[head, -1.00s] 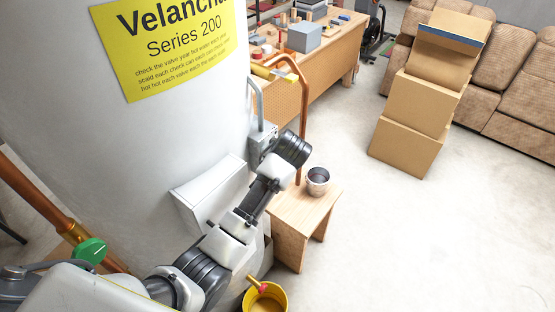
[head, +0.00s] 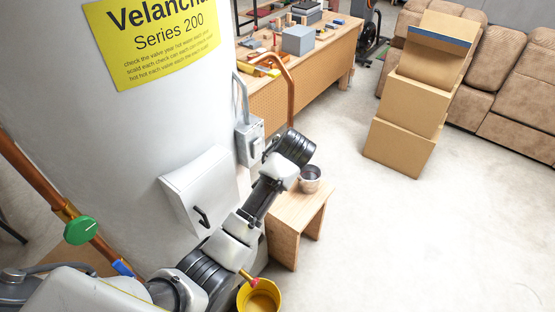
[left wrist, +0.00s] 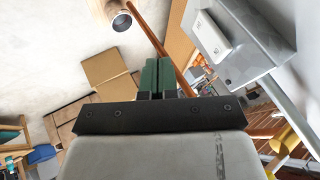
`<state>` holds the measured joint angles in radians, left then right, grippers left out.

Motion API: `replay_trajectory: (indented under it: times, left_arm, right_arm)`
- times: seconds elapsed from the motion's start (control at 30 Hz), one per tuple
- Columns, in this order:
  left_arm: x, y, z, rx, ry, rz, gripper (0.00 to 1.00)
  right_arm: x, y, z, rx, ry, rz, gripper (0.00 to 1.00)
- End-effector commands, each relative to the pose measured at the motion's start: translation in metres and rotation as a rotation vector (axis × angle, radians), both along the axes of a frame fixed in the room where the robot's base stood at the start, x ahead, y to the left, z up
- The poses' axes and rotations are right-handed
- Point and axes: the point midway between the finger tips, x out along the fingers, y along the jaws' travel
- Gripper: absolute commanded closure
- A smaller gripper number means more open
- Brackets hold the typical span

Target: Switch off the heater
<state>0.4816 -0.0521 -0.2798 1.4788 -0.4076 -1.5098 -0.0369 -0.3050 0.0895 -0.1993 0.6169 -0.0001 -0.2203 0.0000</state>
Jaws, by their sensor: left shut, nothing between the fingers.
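The heater (head: 120,130) is a large white cylinder with a yellow "Velancha Series 200" label (head: 150,40). A grey switch box (head: 249,140) with a conduit is mounted on its right side. In the left wrist view the box (left wrist: 255,45) is large at the upper right and carries a pale raised switch plate (left wrist: 212,38). My left gripper (left wrist: 158,68) has green fingers, closed together and empty, to the left of the box and apart from it in the picture. In the head view my left wrist is just right of the box and hides the fingers. My right gripper is out of view.
A white panel with a black handle (head: 201,217) juts from the heater below the box. A wooden stool (head: 292,220) bears a metal cup (head: 310,178). A yellow bucket (head: 261,297) stands near my arm. Copper pipe (head: 290,95) rises beside the box.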

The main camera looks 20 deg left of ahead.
Motion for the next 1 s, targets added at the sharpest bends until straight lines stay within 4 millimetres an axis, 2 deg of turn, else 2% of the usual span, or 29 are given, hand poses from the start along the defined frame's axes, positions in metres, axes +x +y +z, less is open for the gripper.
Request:
replay_trajectory:
  times: [0.17,0.4,0.5,0.77,1.0]
  left_arm:
    - [-0.015,-0.012,0.015,-0.001,-0.002,0.001,1.0]
    - [-0.037,-0.03,0.044,-0.001,-0.002,0.001,1.0]
    - [-0.043,-0.034,0.051,-0.001,0.0,0.001,1.0]
    - [-0.047,-0.037,0.057,0.001,0.002,0.003,1.0]
    - [-0.047,-0.037,0.057,0.001,0.002,0.003,1.0]
  right_arm:
    - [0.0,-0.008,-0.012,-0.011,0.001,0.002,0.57]
    - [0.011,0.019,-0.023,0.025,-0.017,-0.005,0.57]
    - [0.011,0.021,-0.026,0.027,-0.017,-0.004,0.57]
    - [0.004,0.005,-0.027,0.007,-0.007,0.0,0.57]
    - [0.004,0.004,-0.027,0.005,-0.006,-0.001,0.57]
